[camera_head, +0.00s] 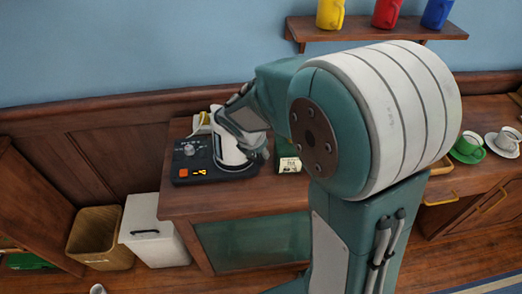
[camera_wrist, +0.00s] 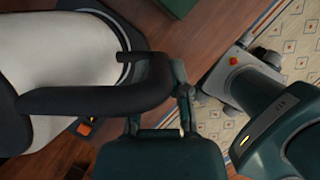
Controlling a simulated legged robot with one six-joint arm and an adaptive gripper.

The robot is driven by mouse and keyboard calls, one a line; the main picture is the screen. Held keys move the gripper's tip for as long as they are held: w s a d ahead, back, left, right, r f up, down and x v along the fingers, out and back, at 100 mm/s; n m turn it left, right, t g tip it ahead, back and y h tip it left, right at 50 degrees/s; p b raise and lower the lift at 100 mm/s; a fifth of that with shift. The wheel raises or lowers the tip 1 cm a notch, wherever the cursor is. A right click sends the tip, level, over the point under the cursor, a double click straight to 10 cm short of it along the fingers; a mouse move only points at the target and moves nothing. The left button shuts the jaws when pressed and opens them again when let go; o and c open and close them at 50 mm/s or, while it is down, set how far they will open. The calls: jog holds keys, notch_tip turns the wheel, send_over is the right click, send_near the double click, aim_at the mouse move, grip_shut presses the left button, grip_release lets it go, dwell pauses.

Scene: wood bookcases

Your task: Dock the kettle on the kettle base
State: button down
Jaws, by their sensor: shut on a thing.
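The kettle (camera_head: 229,152) has a white body and stands over the right part of the black kettle base (camera_head: 184,166). In the wrist view the kettle's white body (camera_wrist: 60,65) fills the left side, with its black handle (camera_wrist: 85,100) reaching right. My gripper (camera_head: 252,142) is shut on the kettle handle, at its right end in the wrist view (camera_wrist: 158,85). The base has a knob and an orange switch, and its edge shows beneath the kettle in the wrist view (camera_wrist: 88,122). I cannot tell whether the kettle is fully seated.
The wood cabinet top (camera_head: 240,198) carries the base and a small green box (camera_head: 289,163) to its right. A white bin (camera_head: 153,230) and a wicker basket (camera_head: 95,237) stand left. A mug shelf (camera_head: 375,33) hangs above.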

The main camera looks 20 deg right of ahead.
jog(key=shift+f, duration=0.45)
jog(key=c, duration=0.9)
grip_release()
jog(key=shift+f, duration=0.1)
jog(key=v, duration=1.1)
